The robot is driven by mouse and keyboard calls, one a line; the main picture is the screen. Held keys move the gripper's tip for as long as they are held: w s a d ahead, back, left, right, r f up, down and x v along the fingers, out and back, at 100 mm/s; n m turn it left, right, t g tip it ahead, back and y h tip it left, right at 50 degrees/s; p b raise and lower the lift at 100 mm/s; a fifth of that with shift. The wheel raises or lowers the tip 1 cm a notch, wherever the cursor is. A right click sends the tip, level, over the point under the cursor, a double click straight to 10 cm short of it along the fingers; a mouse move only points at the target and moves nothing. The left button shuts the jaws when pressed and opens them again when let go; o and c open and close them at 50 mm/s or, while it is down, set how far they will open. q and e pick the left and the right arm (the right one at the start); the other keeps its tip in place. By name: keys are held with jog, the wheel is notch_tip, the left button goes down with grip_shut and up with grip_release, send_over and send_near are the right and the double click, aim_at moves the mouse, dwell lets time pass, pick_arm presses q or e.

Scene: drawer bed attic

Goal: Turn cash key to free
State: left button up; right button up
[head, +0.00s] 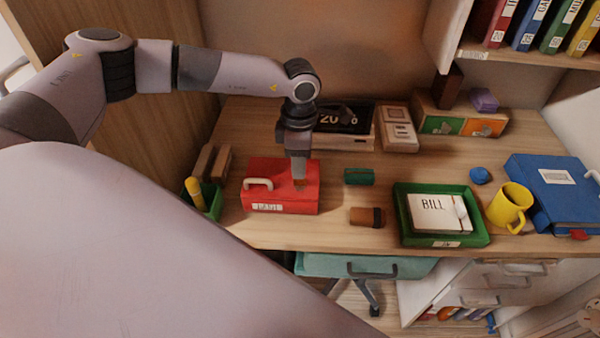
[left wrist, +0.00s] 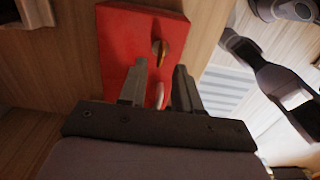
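The red cash box (head: 282,192) stands on the desk, with a pale handle and a label on its front. Its brass-coloured key (left wrist: 162,50) stands up from the lid in the left wrist view; a small brownish bit of it shows under the gripper in the head view. My left gripper (head: 299,176) points down over the right part of the lid. In the left wrist view its two fingers (left wrist: 160,68) are apart, with the key in line with the gap near the tips. I cannot tell whether they touch it. My right gripper is not recognisable in either view.
A green tray (head: 480,238) with a bill pad stands to the right, beside a yellow mug (head: 509,207) and a blue binder (head: 560,195). A green block (head: 359,177) and a brown roll (head: 367,217) lie near the box. A green pen cup (head: 205,205) stands at left.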

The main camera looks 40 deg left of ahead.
pick_arm(q)
jog(key=shift+f, duration=2.2)
grip_shut()
